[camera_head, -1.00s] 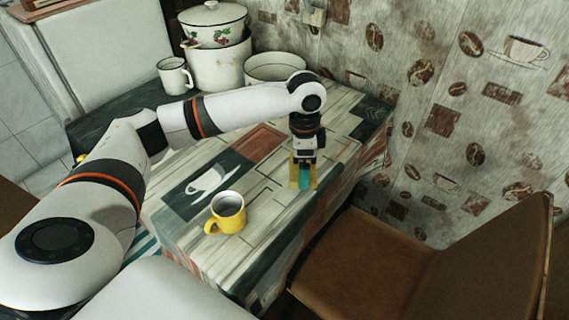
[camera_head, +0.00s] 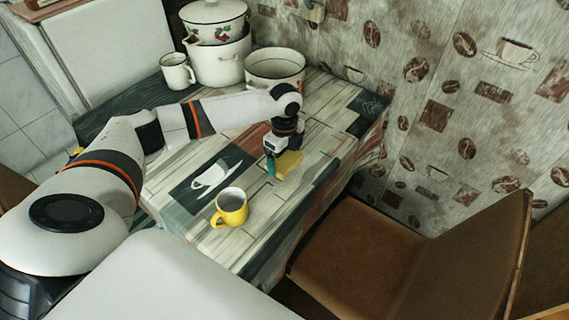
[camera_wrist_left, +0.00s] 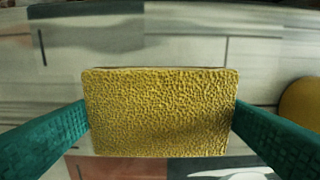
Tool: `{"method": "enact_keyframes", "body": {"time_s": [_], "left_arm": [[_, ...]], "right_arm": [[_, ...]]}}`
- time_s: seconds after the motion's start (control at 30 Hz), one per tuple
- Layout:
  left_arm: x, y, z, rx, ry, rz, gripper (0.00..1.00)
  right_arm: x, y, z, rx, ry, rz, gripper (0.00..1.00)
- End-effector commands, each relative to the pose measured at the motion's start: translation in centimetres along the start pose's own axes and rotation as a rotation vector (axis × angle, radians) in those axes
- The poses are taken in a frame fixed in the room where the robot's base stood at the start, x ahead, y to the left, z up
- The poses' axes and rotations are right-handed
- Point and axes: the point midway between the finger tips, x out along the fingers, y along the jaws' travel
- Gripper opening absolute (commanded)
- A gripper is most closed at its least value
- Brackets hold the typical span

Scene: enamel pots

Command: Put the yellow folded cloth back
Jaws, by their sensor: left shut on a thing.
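The yellow folded cloth (camera_head: 290,162) is a small flat block with a bumpy surface. In the left wrist view the cloth (camera_wrist_left: 160,112) fills the middle, between the two teal fingers. My left gripper (camera_head: 271,163) is shut on it, over the right part of the patterned table. I cannot tell whether the cloth touches the tabletop. My right gripper does not show.
A yellow mug (camera_head: 231,207) stands on the table (camera_head: 240,242) left of and nearer than the cloth. White enamel pots (camera_head: 276,68) and a white mug (camera_head: 177,71) stand at the back. A brown chair (camera_head: 375,255) is at the right.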

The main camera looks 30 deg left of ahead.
Motion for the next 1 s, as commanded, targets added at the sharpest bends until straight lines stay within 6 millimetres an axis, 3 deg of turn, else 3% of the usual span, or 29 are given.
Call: {"method": "enact_keyframes", "body": {"time_s": [0.27,0.63,0.67,0.7,1.0], "left_arm": [[3.4,-0.1,0.1,0.0,-0.001,-0.002,0.72],[3.9,0.0,0.1,0.0,0.0,0.0,0.72],[3.8,0.0,0.0,0.0,0.0,0.0,0.95],[3.8,0.0,0.0,0.0,0.0,0.0,1.0],[3.3,0.0,0.0,0.0,0.0,0.001,1.0]], "right_arm": [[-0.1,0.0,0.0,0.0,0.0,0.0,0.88],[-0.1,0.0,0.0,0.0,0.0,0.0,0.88],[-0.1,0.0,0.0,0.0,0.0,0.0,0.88],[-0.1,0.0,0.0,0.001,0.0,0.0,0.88],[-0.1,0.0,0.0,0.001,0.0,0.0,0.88]]}}
